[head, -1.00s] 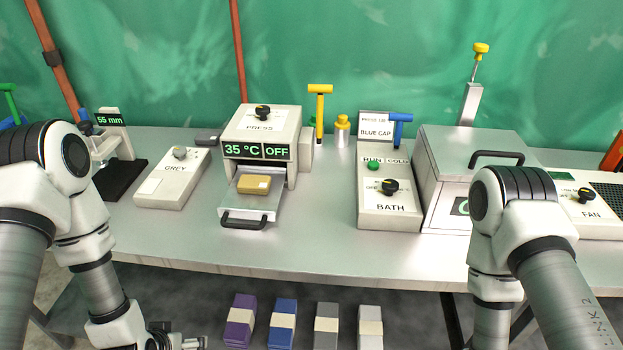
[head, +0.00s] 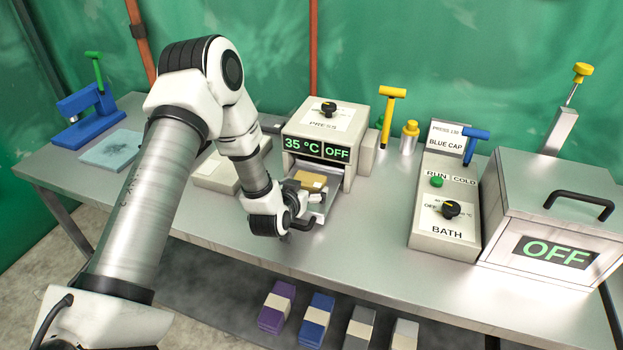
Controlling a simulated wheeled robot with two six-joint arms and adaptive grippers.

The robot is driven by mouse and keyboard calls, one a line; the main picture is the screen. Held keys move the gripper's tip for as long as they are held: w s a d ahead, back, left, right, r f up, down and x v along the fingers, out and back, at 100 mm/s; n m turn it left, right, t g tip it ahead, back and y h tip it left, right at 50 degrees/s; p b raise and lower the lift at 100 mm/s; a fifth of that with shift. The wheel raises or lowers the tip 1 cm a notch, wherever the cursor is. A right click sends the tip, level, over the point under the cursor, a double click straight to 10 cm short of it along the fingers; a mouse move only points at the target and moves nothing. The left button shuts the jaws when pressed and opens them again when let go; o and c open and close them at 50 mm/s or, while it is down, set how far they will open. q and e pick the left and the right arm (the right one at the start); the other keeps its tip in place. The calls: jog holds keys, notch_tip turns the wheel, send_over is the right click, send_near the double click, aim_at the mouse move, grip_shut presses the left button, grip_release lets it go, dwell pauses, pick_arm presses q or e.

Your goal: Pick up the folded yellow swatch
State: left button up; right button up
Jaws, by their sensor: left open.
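The folded yellow swatch (head: 310,180) lies on the pulled-out tray (head: 319,212) of the press (head: 327,128), with a pale band around it. My left gripper (head: 303,195) is open at the near left side of the swatch, over the tray. Its wrist hides part of the tray and the tray's handle. Whether the fingers touch the swatch I cannot tell. My right gripper is not in view.
The press display reads 35 °C and OFF. The bath unit (head: 448,209) and a lidded box marked OFF (head: 545,225) stand to the right. Banded bundles, purple (head: 277,307), blue (head: 318,320) and grey, sit below the table's front edge.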

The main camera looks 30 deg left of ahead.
pick_arm(q)
jog(key=shift+w+f, duration=0.2)
jog(key=shift+w, duration=0.15)
jog(key=shift+s+r, duration=0.2)
jog(key=shift+s, duration=0.1)
jog(key=shift+c, duration=1.1)
jog(key=shift+s+r, duration=0.1)
jog(key=c, duration=0.5)
jog(key=shift+c, duration=0.6)
